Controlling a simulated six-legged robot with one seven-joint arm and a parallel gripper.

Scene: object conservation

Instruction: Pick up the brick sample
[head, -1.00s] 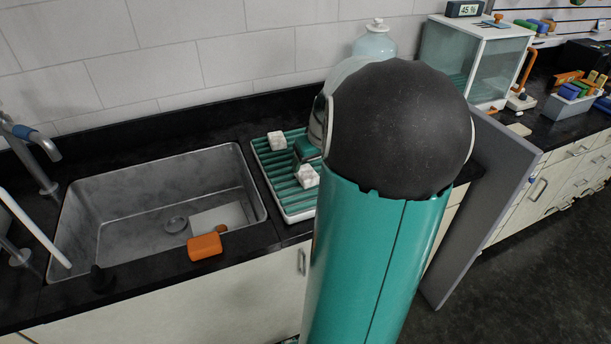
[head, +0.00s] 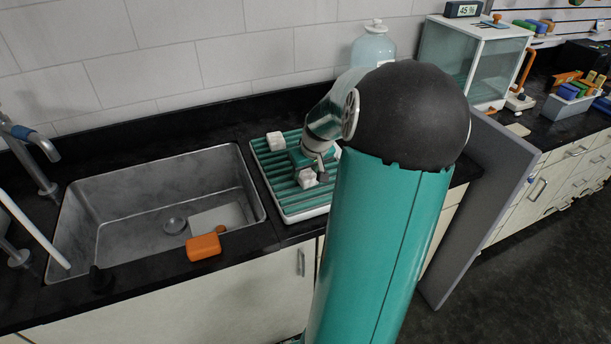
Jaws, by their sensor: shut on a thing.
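A pale, blocky piece (head: 307,178), which may be the brick sample, is at the green ribbed rack (head: 290,203), beside the sink. My gripper (head: 311,172) comes down over this piece from the upper right and is shut on it. The fingertips are small and partly hidden, and I cannot tell whether the piece is clear of the rack. A second pale piece (head: 277,141) sits at the rack's back left. Part of another pale thing shows right of my gripper, mostly hidden by my arm.
The metal sink (head: 130,222) is left of the rack. A glass bottle (head: 373,47) and a glass-sided case (head: 470,60) stand behind my arm. A grey panel (head: 480,210) stands to the right.

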